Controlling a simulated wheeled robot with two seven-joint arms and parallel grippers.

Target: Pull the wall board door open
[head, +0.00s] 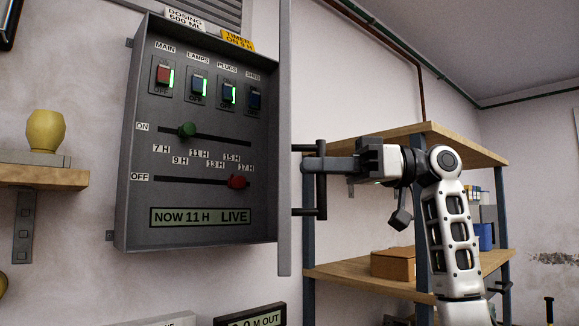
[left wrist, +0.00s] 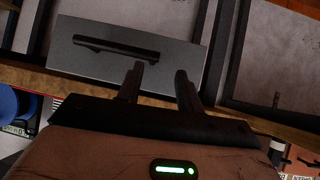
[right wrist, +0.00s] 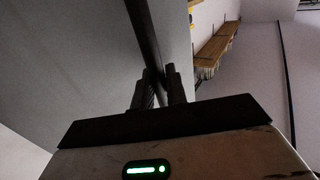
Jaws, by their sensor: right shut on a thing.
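The grey wall board (head: 190,200) hangs on the wall in the head view, its switches and sliders uncovered. Its door (head: 284,240) shows almost edge-on at the board's right side, standing open. A black bar handle (head: 321,195) sticks out from the door's right face. My right gripper (head: 310,164) is shut on this handle near its upper part. In the right wrist view, the fingers (right wrist: 160,88) close around the dark handle bar (right wrist: 142,30) beside the grey door face (right wrist: 80,60). My left gripper (left wrist: 158,80) is open and empty in the left wrist view; it is out of the head view.
A wooden shelf unit (head: 440,139) with a cardboard box (head: 394,264) stands behind my right arm. A small shelf (head: 45,178) with a yellow vase (head: 46,131) is at left. In the left wrist view, a grey panel with a black handle (left wrist: 108,48) lies beyond the fingers.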

